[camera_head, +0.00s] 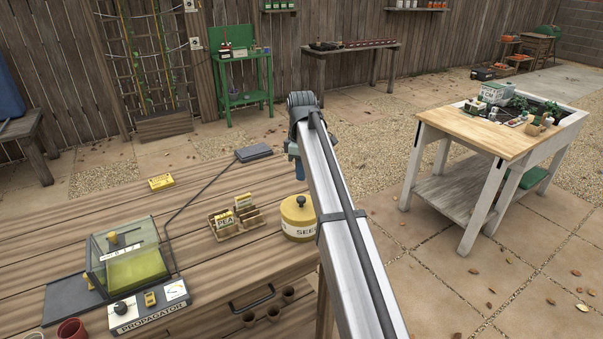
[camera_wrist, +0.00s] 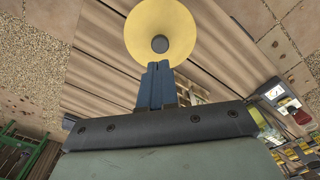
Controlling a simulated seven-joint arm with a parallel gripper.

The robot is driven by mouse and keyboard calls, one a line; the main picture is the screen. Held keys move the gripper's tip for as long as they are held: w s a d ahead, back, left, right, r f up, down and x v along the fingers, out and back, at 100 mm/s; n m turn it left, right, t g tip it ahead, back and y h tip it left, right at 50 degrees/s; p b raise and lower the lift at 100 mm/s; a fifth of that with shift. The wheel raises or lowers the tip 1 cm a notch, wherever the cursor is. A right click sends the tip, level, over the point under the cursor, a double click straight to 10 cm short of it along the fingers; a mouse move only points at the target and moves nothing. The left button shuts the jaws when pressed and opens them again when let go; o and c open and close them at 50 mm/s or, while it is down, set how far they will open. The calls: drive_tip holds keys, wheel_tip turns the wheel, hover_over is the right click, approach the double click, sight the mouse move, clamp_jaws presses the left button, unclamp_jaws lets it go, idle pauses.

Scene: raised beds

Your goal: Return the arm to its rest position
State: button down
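My arm reaches out over the potting bench, with its far end above the yellow seed tin (camera_head: 297,222). My gripper (camera_head: 300,177) points down there, partly hidden by the arm. In the wrist view the two blue fingers of my gripper (camera_wrist: 158,66) lie side by side, closed together with nothing seen between them. The round lid of the seed tin (camera_wrist: 185,28) and its dark knob show just beyond the fingertips. The tin stands upright on the bench. The fingertips look apart from the knob, though the exact gap is hard to judge.
The slatted bench (camera_head: 120,205) holds a propagator (camera_head: 128,260), a seed-packet tray (camera_head: 237,222), a yellow box (camera_head: 161,182) and a dark flat case (camera_head: 254,153). A white-legged table (camera_head: 480,135) stands at right. Open paving lies between it and the bench.

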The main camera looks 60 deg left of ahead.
idle(0.3)
